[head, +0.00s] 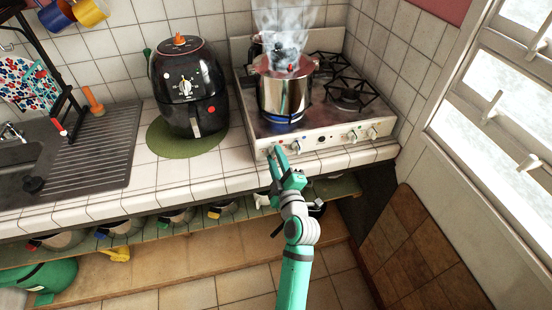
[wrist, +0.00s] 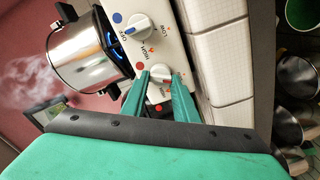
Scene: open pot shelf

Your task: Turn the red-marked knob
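The red-marked knob (wrist: 159,91) is a white dial on the stove's front panel, beside a red dot. In the wrist view it lies between the two green fingers of my gripper (wrist: 160,76). The fingers are apart, one on each side of it; I cannot tell whether they touch it. In the head view my gripper (head: 277,155) is at the left end of the stove front and hides most of this knob. A blue-marked knob (wrist: 139,28) is beside it.
A steaming steel pot (head: 284,93) stands on a lit blue burner on the stove (head: 330,134). A black air fryer (head: 188,88) stands on a green mat to the left. Pans hang or rest on a shelf below the counter.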

